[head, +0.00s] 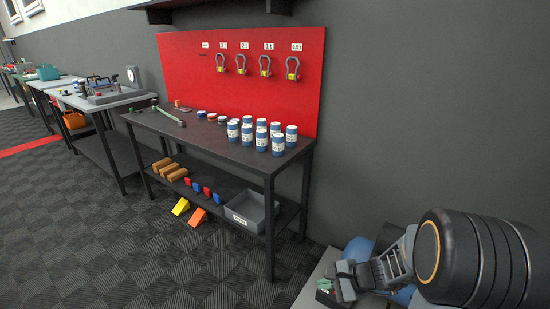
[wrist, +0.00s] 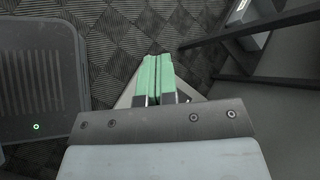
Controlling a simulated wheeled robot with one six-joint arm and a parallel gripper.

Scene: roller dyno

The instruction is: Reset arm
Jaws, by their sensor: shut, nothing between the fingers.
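My gripper (head: 325,287) is at the lower right in the head view, low and in front of the dark wall, to the right of the workbench. In the wrist view its two green fingertips (wrist: 158,75) lie side by side, pressed together with nothing between them. The fingers point down toward the checkered floor. My dark arm joint fills the lower right corner of the head view.
A dark workbench (head: 222,137) holds several blue-and-white cans (head: 262,136). A red board (head: 265,90) with hanging shackles stands behind it. A grey bin (head: 249,210) sits on the lower shelf. Yellow and orange wedges (head: 197,216) lie below. The floor at left is clear.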

